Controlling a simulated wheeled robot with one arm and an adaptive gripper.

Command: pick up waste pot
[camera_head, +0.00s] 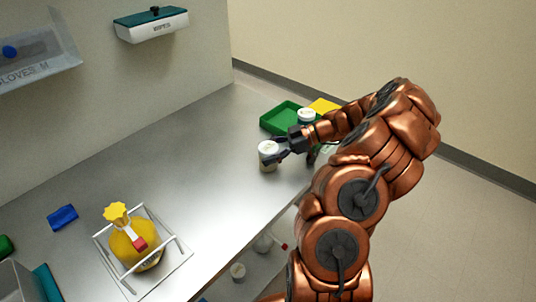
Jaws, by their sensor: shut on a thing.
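A small white lidded pot (267,149) stands upright, or nearly so, at the far end of the metal bench. My gripper (271,158) reaches in from the right and is shut on this pot, its dark fingers at the pot's right side. Any label on the pot is too small to read, and I cannot tell whether its base touches the bench. A second white-lidded pot (306,115) is behind my gripper, by the green tray, partly hidden by my arm.
A green tray (281,118) and a yellow piece (323,105) lie at the bench's far end. A yellow container (122,248) sits in a white wire frame at the front left. A blue item (62,217) lies left. The bench middle is clear. Several small items are below the bench edge.

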